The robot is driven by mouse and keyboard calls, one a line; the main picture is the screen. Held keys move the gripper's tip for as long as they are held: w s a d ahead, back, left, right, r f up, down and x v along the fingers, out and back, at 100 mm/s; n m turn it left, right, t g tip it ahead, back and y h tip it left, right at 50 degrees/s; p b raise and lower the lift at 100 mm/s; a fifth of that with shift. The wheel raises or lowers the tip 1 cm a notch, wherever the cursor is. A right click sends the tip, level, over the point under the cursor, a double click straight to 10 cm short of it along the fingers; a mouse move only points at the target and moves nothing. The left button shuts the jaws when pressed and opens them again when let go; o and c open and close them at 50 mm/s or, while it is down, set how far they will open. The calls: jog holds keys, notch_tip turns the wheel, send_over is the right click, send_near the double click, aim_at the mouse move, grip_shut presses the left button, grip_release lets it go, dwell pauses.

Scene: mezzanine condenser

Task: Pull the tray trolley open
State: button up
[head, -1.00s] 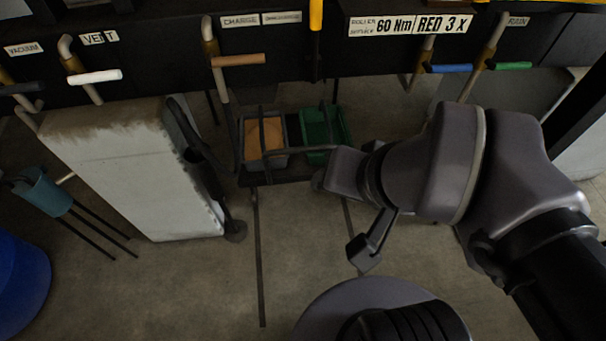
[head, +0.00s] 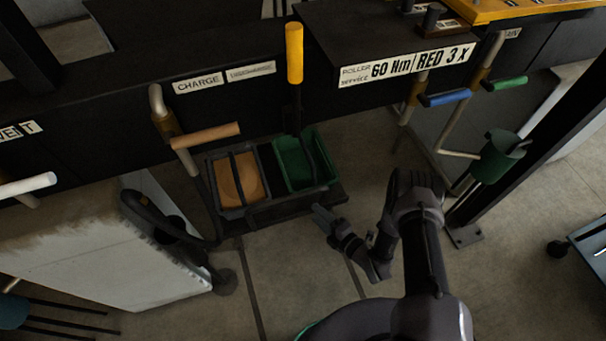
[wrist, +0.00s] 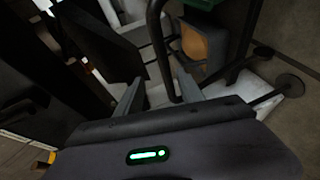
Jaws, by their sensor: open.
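The tray trolley (head: 335,196) is a low dark frame under the bench. It carries a tray with orange contents (head: 238,180) on the left and a green tray (head: 300,165) on the right. My gripper (head: 322,218) is low at the trolley's front right in the head view. In the wrist view my gripper (wrist: 160,90) is open, and a dark bar (wrist: 158,45), apparently the trolley's handle, runs between its fingers. I cannot tell whether the fingers touch it. The orange tray (wrist: 194,42) shows beyond the fingers.
A pale, stained block (head: 110,250) stands left of the trolley. A green cup (head: 500,157) and a dark post (head: 510,135) are at the right. Coloured handles and labels line the bench front (head: 130,110). The floor (head: 300,265) before the trolley looks clear.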

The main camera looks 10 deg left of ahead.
jog(key=s+a+b+x, duration=0.1)
jog(key=b+x, duration=0.5)
jog(key=x, duration=1)
jog(key=shift+s+a+f+n+y, duration=0.2)
jog(key=shift+s+a+n+y, duration=0.1)
jog(key=shift+s+a+y, duration=0.15)
grip_shut()
dwell(0.4)
